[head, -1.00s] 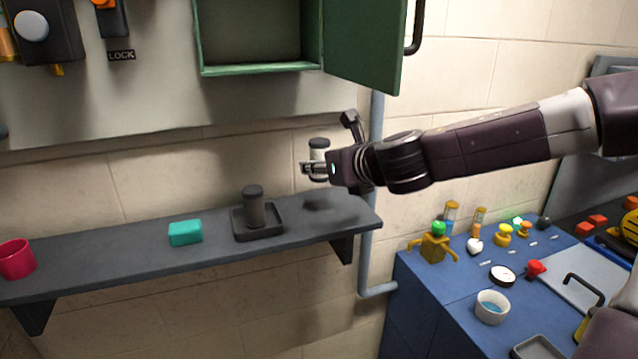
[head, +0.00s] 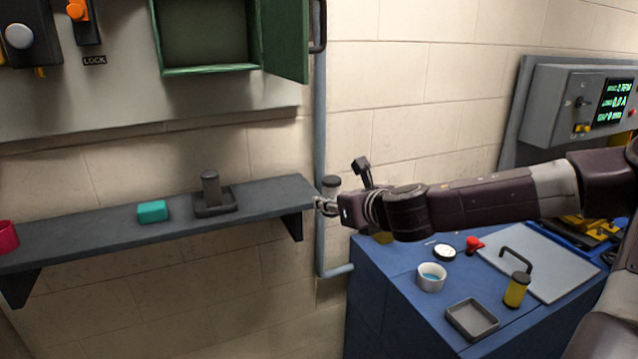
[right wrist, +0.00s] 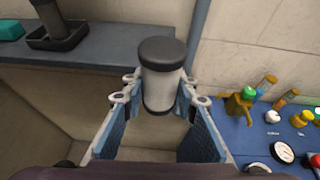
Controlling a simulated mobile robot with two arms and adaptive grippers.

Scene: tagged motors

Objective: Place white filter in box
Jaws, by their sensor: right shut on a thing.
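My right gripper (head: 327,206) is shut on the white filter (head: 331,184), a pale cylinder with a dark cap, held upright just past the right end of the shelf. In the right wrist view the white filter (right wrist: 163,88) stands between the blue-padded fingers of the right gripper (right wrist: 160,97). A green box (head: 205,70) hangs on the wall at the upper left, with its door (head: 286,40) open to the right. It looks empty, but its top is cut off. My left gripper is not in view.
A dark grey shelf (head: 85,230) holds a dark cylinder (head: 210,187) in a black tray (head: 228,208), a teal block (head: 152,211) and a red cup (head: 6,238). A vertical pipe (head: 320,120) runs beside the shelf. The blue bench (head: 385,310) holds a white bowl (head: 431,277) and grey tray (head: 472,319).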

